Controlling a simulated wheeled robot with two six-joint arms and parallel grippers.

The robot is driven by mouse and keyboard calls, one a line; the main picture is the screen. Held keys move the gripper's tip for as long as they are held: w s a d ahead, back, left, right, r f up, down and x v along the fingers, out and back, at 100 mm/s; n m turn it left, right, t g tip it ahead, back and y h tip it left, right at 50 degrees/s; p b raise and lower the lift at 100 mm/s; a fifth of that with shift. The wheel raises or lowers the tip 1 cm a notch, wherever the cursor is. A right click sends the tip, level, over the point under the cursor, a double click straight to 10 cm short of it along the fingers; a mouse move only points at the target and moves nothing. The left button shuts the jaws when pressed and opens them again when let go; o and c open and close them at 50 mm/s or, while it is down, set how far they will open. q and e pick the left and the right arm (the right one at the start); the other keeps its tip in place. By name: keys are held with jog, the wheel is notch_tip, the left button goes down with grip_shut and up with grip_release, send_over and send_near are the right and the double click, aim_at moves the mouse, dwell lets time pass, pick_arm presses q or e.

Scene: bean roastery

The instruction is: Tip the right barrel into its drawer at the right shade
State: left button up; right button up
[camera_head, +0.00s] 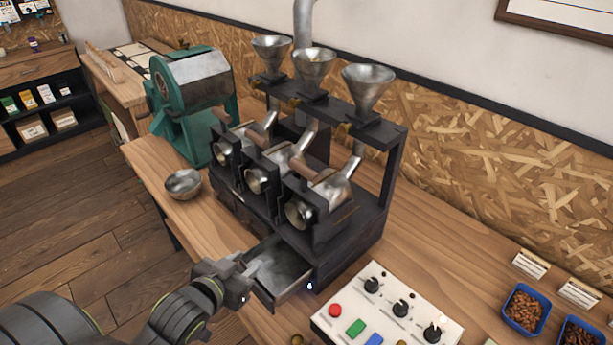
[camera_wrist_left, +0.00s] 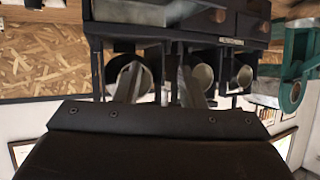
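The right barrel (camera_head: 300,213) is a steel drum at the near right end of the black three-barrel roaster (camera_head: 368,222). Its mouth faces the front, and its contents cannot be made out. Below it the drawer (camera_head: 287,266) is pulled out and looks empty. My left gripper (camera_head: 250,280) is at the left end of the drawer's front; whether it touches is unclear. In the left wrist view, which is upside down, its fingers (camera_wrist_left: 160,88) are apart with nothing visible between them. The right barrel (camera_wrist_left: 146,80) shows there partly behind a finger. My right gripper is not in view.
A control panel (camera_head: 375,292) with knobs and coloured buttons lies right of the drawer. Blue trays of brown beans (camera_head: 524,306) and cards (camera_head: 530,264) stand at the far right. A steel bowl (camera_head: 183,184) and a teal machine (camera_head: 180,130) are left. Funnels (camera_head: 367,85) rise above.

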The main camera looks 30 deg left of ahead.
aim_at(302, 183)
pick_arm(q)
jog(key=w+d+r+m+t+h, duration=0.25)
jog(key=r+t, duration=0.25)
jog(key=r, duration=0.6)
jog(key=shift+n+h, duration=0.45)
jog(key=w+p, duration=0.1)
jog(key=w, duration=0.5)
jog(key=w+d, duration=0.1)
jog(key=w, duration=0.4)
jog(key=w+d+p, duration=0.1)
jog(key=w, duration=0.5)
jog(key=shift+w+d+f+p, duration=0.1)
jog(key=shift+w+d+p, duration=0.15)
jog(key=shift+w+p, duration=0.1)
jog(key=shift+c, duration=0.4)
grip_shut()
